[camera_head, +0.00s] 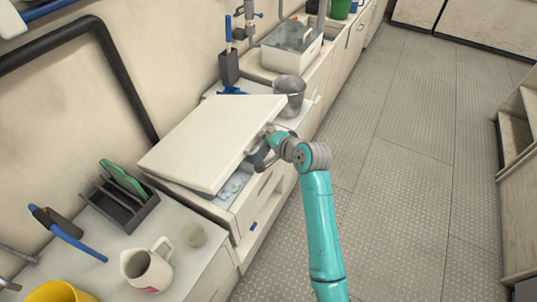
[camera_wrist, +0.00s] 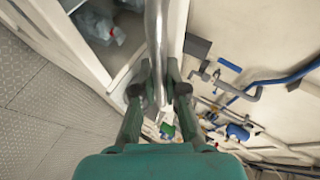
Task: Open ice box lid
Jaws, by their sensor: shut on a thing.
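The ice box lid (camera_head: 210,142) is a broad cream panel. It is partly raised, with its front edge lifted off the ice box (camera_head: 258,195). Pale, ice-like contents (camera_head: 233,187) show in the gap below it. My gripper (camera_head: 266,150) is at the lid's front edge, on the right side of the panel. In the wrist view my gripper (camera_wrist: 158,88) has its green fingers closed around a grey metal bar handle (camera_wrist: 155,35). Most of the box's inside is hidden by the lid.
A grey metal pot (camera_head: 290,92) stands close beyond the lid. A clear-lidded box (camera_head: 290,45) is farther back. The tread-plate floor (camera_head: 400,170) at right is clear.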

